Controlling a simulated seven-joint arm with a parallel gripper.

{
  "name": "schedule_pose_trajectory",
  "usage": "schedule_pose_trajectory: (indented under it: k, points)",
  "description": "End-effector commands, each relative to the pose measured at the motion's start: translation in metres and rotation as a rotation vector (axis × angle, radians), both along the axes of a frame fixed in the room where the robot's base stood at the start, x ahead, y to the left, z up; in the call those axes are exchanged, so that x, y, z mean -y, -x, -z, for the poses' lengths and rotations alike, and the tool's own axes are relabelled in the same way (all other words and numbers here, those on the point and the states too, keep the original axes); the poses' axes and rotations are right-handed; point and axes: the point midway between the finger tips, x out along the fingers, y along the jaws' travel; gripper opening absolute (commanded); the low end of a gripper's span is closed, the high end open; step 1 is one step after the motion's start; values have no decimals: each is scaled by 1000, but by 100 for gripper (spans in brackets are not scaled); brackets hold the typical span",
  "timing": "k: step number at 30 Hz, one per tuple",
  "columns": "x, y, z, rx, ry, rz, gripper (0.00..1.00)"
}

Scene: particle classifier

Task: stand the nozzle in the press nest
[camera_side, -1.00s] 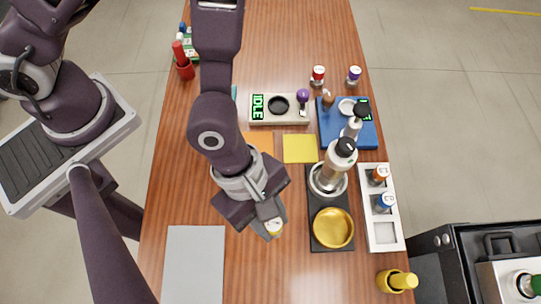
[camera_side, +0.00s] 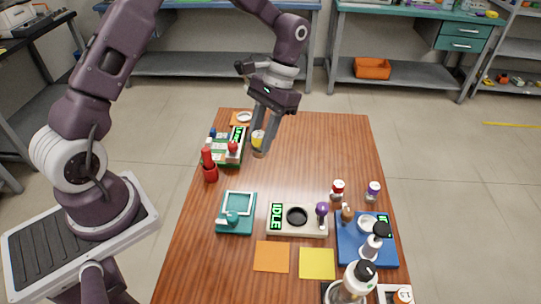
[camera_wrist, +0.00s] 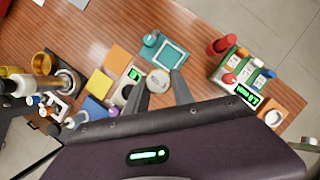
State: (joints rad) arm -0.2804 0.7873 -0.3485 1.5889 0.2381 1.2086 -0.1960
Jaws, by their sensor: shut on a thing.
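My gripper (camera_side: 259,146) is shut on a small yellow-and-white piece (camera_side: 257,136), held above the far left part of the table beside a green unit. In the wrist view the piece (camera_wrist: 158,81) shows as a pale round end between the fingers of my gripper (camera_wrist: 160,76); the fingers hide its sides. I cannot tell for sure that it is the nozzle. No part is clearly marked as the press nest. The green unit (camera_side: 226,156) has a lit display and a red knob. An orange pad with a pale ring (camera_side: 244,117) lies beyond it.
A teal fixture (camera_side: 237,226) and a cream IDLE unit with a dark round well (camera_side: 297,216) stand nearer the camera. A red holder (camera_side: 210,171) is left of the gripper. A blue station (camera_side: 366,250) and small vials (camera_side: 337,189) are right. The far right table is clear.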

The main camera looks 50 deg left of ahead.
Motion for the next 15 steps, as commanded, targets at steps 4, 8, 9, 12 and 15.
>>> schedule_pose_trajectory:
  k: [4, 8, 9, 12, 15]
  points:
    - [-19, 1, -7, 0, 3, 41, 0]
    - [-21, 0, -5, 1, 3, -1, 0]
    - [-22, -2, -3, 0, 3, -60, 0]
    - [-28, -11, 5, -2, 3, -307, 0]
    - [-41, -27, 13, -2, 3, -649, 0]
